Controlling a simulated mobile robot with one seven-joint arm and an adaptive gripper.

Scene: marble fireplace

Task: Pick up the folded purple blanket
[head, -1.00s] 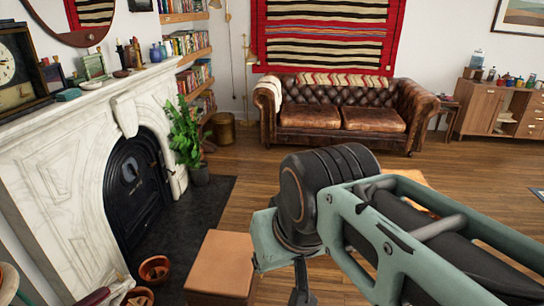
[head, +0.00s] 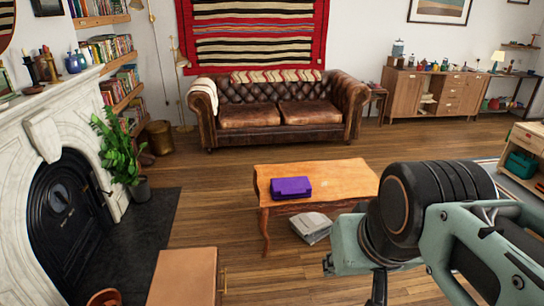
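A purple folded item (head: 291,188), which looks like the folded blanket, lies on top of a wooden coffee table (head: 345,176) in the middle of the head view. My arm fills the lower right of the view. Only a small dark part of my gripper (head: 377,288) shows below the arm's pale green link, cut off by the bottom edge. It is well in front of the coffee table and apart from the purple item. Its fingertips are not clear, so I cannot tell if it is open or shut.
A grey-white stack (head: 311,227) lies under or beside the table's front. A brown box-like cabinet (head: 184,277) stands at the near left. A marble fireplace (head: 47,128) runs along the left. A leather sofa (head: 279,113) is behind the table, with open wood floor between.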

